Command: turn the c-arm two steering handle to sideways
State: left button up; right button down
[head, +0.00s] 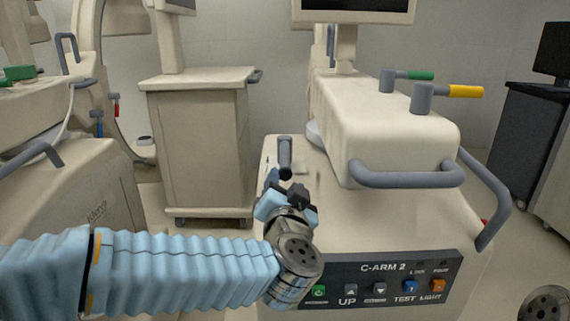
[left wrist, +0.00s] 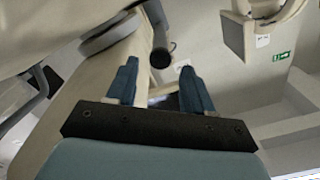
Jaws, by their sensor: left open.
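The C-arm 2 cart (head: 405,225) is a cream unit with a labelled button panel (head: 380,278). A dark grey handle with a rounded end (head: 285,158) stands on its left side; no label marks it as the steering handle. My left gripper (head: 273,190) is open and empty just in front of and below this handle in the head view. In the left wrist view the dark handle end (left wrist: 161,57) shows between and beyond the two blue fingertips (left wrist: 157,70), apart from them. The gripper's wrist hides the handle's lower surroundings.
A green-tipped lever (head: 410,76) and a yellow-tipped lever (head: 450,92) stand on the cart's top. A grey push bar (head: 408,180) curves across its front.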

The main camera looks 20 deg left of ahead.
aim_at(285, 166)
pick_arm(q)
jog(key=x, duration=0.9)
jog(key=shift+w, duration=0.1)
jog(key=shift+c, duration=0.2)
grip_shut()
